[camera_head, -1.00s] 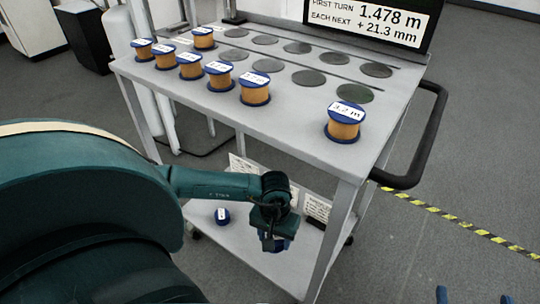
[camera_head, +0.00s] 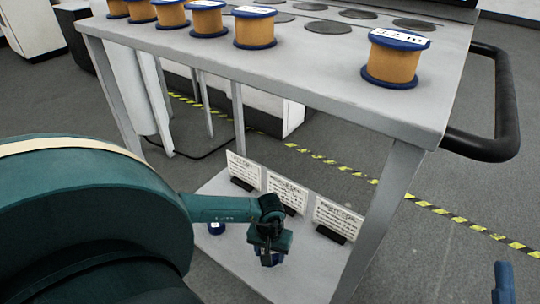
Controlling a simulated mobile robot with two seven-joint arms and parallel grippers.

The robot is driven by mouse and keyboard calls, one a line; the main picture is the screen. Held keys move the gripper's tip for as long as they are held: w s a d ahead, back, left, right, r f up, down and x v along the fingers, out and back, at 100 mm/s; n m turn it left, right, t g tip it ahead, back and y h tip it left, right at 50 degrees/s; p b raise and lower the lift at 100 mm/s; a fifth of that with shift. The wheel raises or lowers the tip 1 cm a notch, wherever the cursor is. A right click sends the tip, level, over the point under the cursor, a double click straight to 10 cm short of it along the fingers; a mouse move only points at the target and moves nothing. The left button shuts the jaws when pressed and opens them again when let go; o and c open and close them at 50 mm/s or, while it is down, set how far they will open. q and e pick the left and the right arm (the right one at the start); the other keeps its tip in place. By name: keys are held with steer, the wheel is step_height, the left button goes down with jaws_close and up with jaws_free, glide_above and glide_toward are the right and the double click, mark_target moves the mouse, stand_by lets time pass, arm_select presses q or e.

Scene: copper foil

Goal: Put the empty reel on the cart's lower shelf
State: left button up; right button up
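My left gripper (camera_head: 269,247) points down just above the cart's lower shelf (camera_head: 325,272). Dark blue parts show at its fingertips; they are too small to tell a reel from the fingers, or whether the gripper is shut. A small blue reel with a white label (camera_head: 216,228) is on the lower shelf, left of the gripper and partly hidden by my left arm. Of my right gripper, one blue finger (camera_head: 503,283) shows at the bottom right corner, far from the cart's shelf.
Several copper-wound reels stand on the cart's top, the nearest at right (camera_head: 393,60). White sign cards (camera_head: 287,191) stand along the lower shelf's back. A cart leg (camera_head: 385,215) rises right of my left gripper. A black handle (camera_head: 507,95) juts out at right.

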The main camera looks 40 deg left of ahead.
arm_select(q)
step_height(320, 180, down, 4)
steer(key=shift+r+b, duration=0.15)
steer(key=shift+b, duration=0.75)
steer(key=shift+f, duration=0.2)
steer(key=shift+r, duration=0.1)
arm_select(e)
steer(key=r+n+y, duration=0.2)
steer(key=n+y, duration=0.1)
steer(key=shift+s+d+r, duration=0.1)
steer(key=shift+s+r, duration=0.1)
steer(key=shift+r, duration=0.05)
arm_select(q)
steer(key=o, duration=1)
steer(key=shift+c, duration=0.2)
arm_select(e)
steer(key=shift+r, duration=0.1)
